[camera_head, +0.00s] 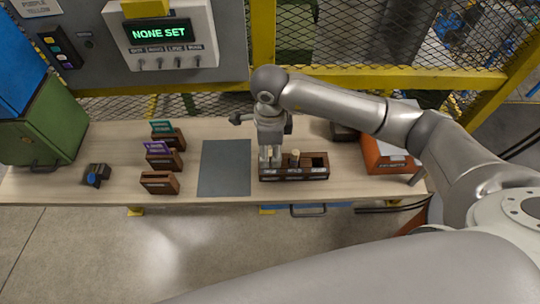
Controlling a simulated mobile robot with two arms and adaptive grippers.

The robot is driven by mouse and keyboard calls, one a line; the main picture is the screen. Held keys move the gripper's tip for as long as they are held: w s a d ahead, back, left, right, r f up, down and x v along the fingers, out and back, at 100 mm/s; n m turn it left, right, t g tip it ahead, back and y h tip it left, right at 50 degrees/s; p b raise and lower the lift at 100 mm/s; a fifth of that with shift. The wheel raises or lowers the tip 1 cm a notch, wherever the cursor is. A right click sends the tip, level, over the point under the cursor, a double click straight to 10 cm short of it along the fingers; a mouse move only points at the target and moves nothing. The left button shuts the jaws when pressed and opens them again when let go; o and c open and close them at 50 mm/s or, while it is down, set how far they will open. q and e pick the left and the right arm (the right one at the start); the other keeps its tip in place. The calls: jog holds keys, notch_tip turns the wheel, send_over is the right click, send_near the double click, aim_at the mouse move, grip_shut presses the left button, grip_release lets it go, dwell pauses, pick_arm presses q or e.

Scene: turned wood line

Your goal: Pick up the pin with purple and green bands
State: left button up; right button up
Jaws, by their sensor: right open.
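A dark brown wooden rack (320,174) with several compartments stands on the table, right of the grey mat. A light wooden pin (295,157) stands upright in its middle compartment. Its bands are too small to tell. My right gripper (270,158) points down over the rack's left compartment with its fingers open. The fingers hide most of that compartment, and I cannot tell whether a pin is between them. My left gripper is out of view.
A grey mat (225,168) lies bare mid-table. Brown holders with a green card (161,127) and a purple card (156,147), an empty-looking holder (160,182) and a dark device (96,175) are left. An orange bin (385,155) stands right. A display (160,31) reads "NONE SET".

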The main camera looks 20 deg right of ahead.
jog(key=shift+f, duration=0.95)
jog(key=shift+c, duration=0.3)
jog(key=c, duration=0.9)
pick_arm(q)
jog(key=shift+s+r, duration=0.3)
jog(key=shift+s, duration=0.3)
pick_arm(e)
jog(key=shift+o, duration=0.2)
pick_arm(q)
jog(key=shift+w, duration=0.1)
